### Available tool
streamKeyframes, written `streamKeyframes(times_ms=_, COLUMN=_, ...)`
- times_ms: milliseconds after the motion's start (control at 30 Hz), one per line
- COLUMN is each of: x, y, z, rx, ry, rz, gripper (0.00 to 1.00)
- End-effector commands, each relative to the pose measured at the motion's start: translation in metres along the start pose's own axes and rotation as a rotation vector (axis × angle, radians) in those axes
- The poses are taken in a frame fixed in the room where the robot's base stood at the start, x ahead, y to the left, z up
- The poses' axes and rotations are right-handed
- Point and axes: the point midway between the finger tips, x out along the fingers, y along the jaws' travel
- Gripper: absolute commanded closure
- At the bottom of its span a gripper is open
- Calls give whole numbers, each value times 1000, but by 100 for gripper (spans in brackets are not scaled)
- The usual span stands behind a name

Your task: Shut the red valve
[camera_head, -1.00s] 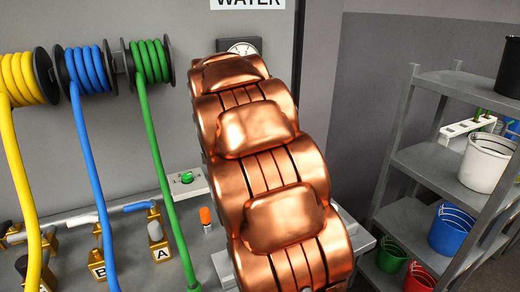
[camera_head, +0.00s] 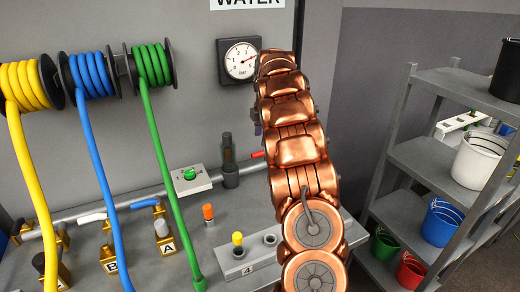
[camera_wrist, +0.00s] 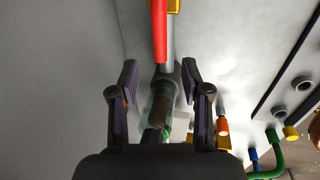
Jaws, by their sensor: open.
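The red valve handle (camera_head: 258,154) shows as a short red piece just left of my arm in the head view; my arm hides the rest. In the wrist view the red handle (camera_wrist: 160,30) is a long bar running down from the top edge, in line with the grey pipe, near a brass-yellow fitting. My gripper (camera_wrist: 159,72) is open, with a dark finger on each side of the pipe in the picture. The red handle's lower end lies just above the gap between the fingertips. I see no contact, and depth is unclear.
A pressure gauge (camera_head: 240,60) hangs on the wall beside my arm. A dark upright cylinder (camera_head: 229,160) and a box with a green button (camera_head: 188,175) stand close by. Yellow, blue and green hoses (camera_head: 165,160) hang at left. A grey shelf (camera_head: 425,155) stands at right.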

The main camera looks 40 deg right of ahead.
Motion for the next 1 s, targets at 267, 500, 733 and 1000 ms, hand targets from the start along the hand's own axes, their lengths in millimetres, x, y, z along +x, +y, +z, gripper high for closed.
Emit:
streamKeyframes(times_ms=267, x=20, y=0, z=0, rx=-2, ry=0, rz=-3, gripper=53)
streamKeyframes(times_ms=500, x=54, y=-2, z=0, rx=0, ry=1, rz=-6, gripper=53)
streamKeyframes(times_ms=733, x=75, y=0, z=0, rx=0, ry=0, rz=0, gripper=53)
streamKeyframes(times_ms=1000, x=77, y=0, z=0, rx=0, ry=0, rz=1, gripper=56)
